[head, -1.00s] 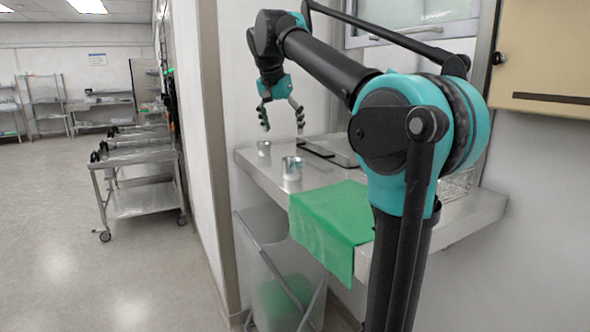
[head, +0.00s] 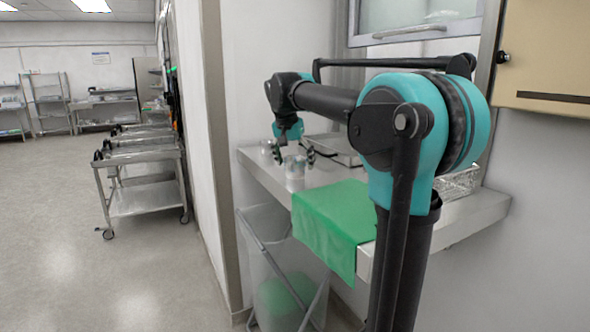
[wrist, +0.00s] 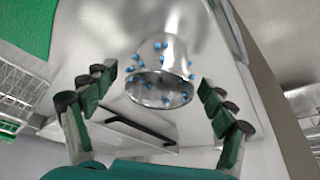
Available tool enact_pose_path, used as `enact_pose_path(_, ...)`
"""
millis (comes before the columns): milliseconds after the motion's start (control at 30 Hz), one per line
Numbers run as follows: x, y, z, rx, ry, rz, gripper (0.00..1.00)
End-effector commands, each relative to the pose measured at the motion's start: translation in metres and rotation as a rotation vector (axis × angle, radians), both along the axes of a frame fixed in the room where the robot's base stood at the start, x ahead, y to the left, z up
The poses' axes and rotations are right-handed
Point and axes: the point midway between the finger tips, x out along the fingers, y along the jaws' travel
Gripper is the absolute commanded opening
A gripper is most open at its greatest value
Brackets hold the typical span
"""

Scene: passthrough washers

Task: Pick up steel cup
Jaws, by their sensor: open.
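A steel cup with blue spots (head: 295,184) stands on the metal counter. In the wrist view the cup (wrist: 163,62) lies ahead of and between my fingers, its open rim facing the camera. My gripper (head: 294,155) is open just above and around the top of this cup in the head view. In the wrist view my gripper (wrist: 158,80) has a finger on each side of the cup, with gaps showing and nothing held.
A green cloth (head: 330,215) hangs over the counter (head: 460,222) front. A tray (head: 338,148) lies behind the cup and a wire basket (head: 460,183) stands right. In the wrist view a dark handle (wrist: 140,128) is near the cup. A wall edge borders the counter's left.

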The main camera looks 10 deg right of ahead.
Motion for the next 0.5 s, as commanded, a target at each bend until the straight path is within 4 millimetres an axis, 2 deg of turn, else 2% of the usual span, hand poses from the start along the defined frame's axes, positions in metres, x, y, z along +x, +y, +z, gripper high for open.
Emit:
enact_pose_path(300, 0.0016, -0.0012, -0.0051, 0.000, 0.000, 0.001, 0.84)
enact_pose_path(500, 0.0017, -0.0011, -0.0050, 0.000, 0.000, 0.001, 0.59)
